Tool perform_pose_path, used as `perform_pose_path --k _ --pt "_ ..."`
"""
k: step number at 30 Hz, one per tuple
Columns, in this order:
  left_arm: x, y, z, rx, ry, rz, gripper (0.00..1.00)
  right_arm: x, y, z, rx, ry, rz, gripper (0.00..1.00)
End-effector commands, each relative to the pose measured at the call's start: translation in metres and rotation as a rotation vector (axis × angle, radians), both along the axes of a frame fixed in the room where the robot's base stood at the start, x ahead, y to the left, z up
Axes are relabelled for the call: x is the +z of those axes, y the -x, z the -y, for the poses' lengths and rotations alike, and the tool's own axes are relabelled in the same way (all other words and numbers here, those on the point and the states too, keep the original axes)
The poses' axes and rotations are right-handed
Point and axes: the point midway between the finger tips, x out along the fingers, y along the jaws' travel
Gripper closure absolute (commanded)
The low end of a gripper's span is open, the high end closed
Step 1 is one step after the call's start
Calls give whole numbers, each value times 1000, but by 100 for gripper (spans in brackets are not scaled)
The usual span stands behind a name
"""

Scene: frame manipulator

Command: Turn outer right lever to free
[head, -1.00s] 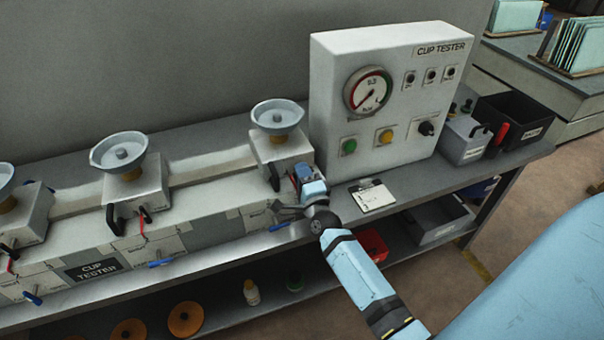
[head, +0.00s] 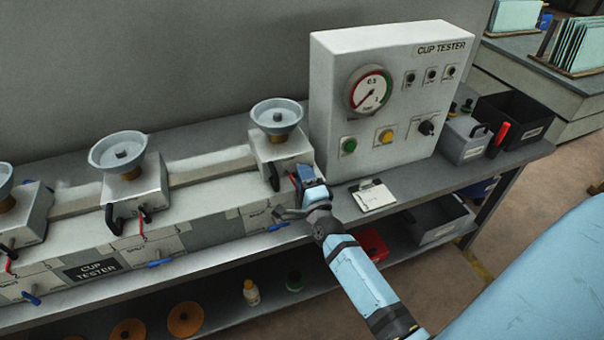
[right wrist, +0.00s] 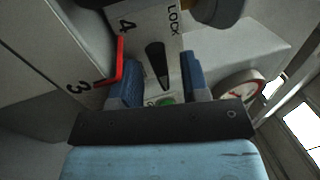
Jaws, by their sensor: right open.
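My right gripper (head: 299,176) is at the front right of the rightmost cup unit (head: 282,150). In the right wrist view its blue fingers (right wrist: 160,80) are open, one on each side of a dark tapered lever (right wrist: 156,60). The lever lies on a white plate marked LOCK, with a green mark (right wrist: 165,101) near the gripper. I cannot tell whether the fingers touch the lever. In the head view the gripper hides this lever. A red lever (right wrist: 112,68) is just left of the fingers, beside the numbers 3 and 4. My left gripper is not in view.
The cup tester cabinet (head: 400,100) with a gauge (head: 370,90) stands close behind and right of the gripper. A black handle (head: 273,178) is on the rightmost unit. A clipboard (head: 374,197) lies to the right. More cup units (head: 130,190) stand left.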

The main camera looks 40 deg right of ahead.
Motion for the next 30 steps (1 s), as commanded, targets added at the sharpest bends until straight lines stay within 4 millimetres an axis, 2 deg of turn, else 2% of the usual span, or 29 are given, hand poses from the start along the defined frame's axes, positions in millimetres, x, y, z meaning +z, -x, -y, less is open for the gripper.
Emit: perform_pose_path --k 9,15,21,30 --pt "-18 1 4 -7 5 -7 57 -18 70 -17 -1 -2 -2 58" --pt "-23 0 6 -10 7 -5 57 -23 102 -25 0 0 -1 58" --pt "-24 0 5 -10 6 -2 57 -24 115 -28 0 0 0 58" --pt "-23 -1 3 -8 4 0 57 -24 116 -28 -1 0 0 58"
